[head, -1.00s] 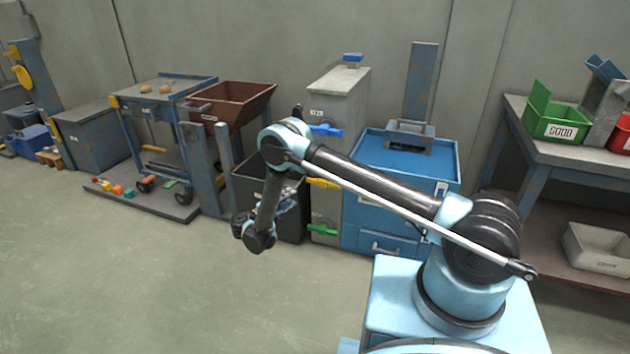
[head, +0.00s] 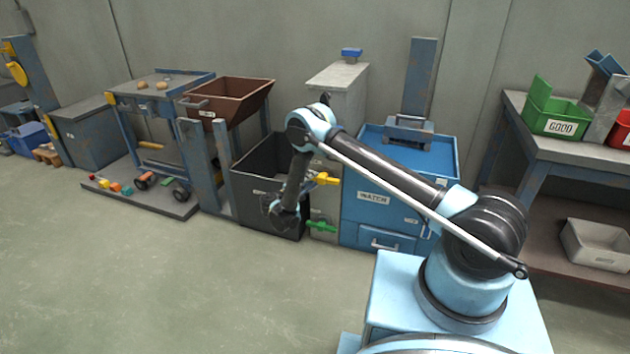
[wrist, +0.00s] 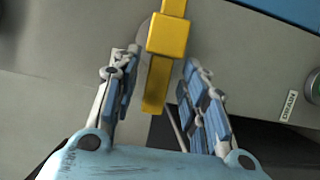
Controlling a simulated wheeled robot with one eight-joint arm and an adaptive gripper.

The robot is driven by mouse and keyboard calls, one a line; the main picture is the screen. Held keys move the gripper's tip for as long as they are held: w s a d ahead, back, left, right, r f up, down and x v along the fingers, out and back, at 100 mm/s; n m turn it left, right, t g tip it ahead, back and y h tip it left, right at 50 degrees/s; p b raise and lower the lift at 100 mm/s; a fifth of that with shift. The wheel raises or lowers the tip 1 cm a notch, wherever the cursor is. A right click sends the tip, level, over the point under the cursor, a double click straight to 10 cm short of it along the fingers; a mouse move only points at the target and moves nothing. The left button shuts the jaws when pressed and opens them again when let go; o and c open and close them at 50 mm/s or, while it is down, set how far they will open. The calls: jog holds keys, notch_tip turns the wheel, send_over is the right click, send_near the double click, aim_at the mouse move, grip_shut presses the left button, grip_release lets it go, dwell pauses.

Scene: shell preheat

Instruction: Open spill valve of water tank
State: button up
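In the wrist view the yellow handle (wrist: 158,82) runs from the top centre down between my two fingers. My gripper (wrist: 159,85) is open, with a finger on each side of the handle and gaps to both.
A dark open bin (head: 258,185) stands just left of the tank, below a brown hopper (head: 228,100). The floor in front (head: 180,285) is clear.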

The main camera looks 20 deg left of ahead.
jog(key=shift+x, duration=1.25)
jog(key=shift+c, duration=0.2)
